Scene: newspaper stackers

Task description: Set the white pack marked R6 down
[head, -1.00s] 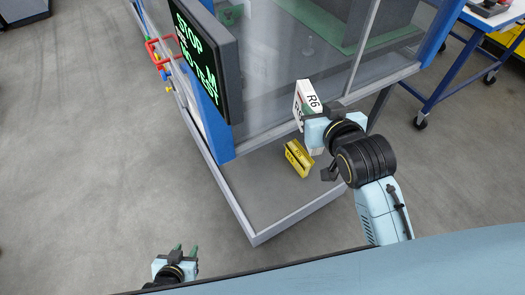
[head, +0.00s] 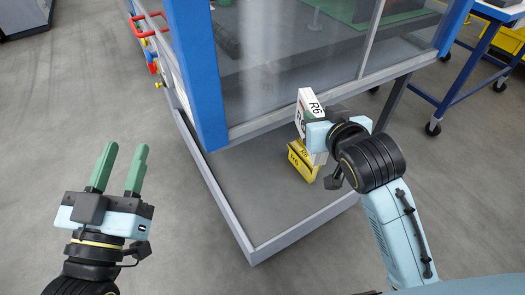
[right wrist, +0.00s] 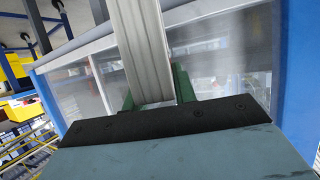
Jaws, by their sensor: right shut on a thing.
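The white pack (head: 306,112), marked R6, is upright and slightly tilted in the head view. My right gripper (head: 318,136) is shut on it; in the right wrist view the pack (right wrist: 142,50) stands between the green fingers. The pack is right above or beside a yellow pack (head: 300,162) on a grey rimmed platform (head: 240,190). I cannot tell whether the white pack touches the yellow one or the platform, as its lower end is partly hidden. My left gripper (head: 124,150) is open and empty at the left, away from the packs.
A blue machine post (head: 195,75) and glass panels (head: 285,60) rise behind the platform. The platform has a raised rim (head: 300,236) and bare room left of the yellow pack. A blue table (head: 465,65) with wheels stands at the right.

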